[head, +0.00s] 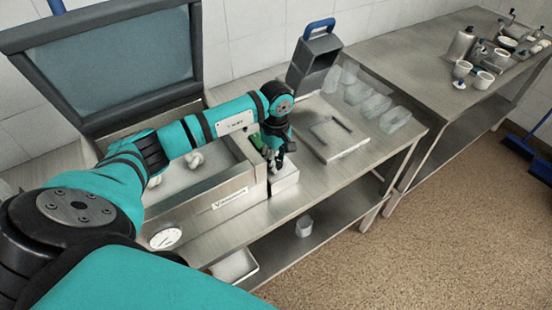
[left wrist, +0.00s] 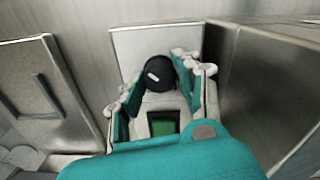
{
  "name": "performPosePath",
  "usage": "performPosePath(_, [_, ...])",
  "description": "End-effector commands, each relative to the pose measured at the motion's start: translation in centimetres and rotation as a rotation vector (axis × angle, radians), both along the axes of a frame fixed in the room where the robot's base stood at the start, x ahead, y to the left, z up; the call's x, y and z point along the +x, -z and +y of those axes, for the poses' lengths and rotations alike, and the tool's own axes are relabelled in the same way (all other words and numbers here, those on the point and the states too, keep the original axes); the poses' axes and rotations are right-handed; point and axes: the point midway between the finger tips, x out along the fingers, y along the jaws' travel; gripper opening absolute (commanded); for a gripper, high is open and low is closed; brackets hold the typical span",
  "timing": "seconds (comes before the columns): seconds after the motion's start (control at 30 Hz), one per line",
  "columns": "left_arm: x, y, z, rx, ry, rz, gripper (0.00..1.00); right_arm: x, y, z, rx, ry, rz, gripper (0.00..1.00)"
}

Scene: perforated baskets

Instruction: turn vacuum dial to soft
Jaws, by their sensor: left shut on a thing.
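The black round dial (left wrist: 160,72) with a white mark shows in the left wrist view, on a pale panel (left wrist: 130,45). My left gripper (left wrist: 157,90) has its teal, pale-edged fingers on both sides of the dial and is shut on it. In the head view my left gripper (head: 280,160) points down at the small pale control box (head: 286,182) beside the vacuum machine (head: 235,190). The dial cannot be made out there. The machine's lid (head: 120,60) stands open. The setting labels cannot be read. My right gripper is not in view.
A flat steel plate with a handle (head: 335,138), a grey holder with a blue handle (head: 315,58) and several clear containers (head: 375,105) stand right of the machine. A round white gauge (head: 165,237) is at the front left. Cups and a canister (head: 461,46) stand on the far counter.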

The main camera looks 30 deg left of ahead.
Motion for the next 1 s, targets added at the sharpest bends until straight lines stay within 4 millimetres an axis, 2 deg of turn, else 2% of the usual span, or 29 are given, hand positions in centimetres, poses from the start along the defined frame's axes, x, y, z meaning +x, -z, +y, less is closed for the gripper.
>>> performPosePath(0.27, [0.1, 0.2, 0.1, 0.001, -0.144, -0.002, 0.00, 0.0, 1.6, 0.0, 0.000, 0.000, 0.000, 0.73])
performPosePath(1.0, [0.0, 0.2, 0.0, 0.000, -0.835, -0.004, 0.00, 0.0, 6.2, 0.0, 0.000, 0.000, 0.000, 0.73])
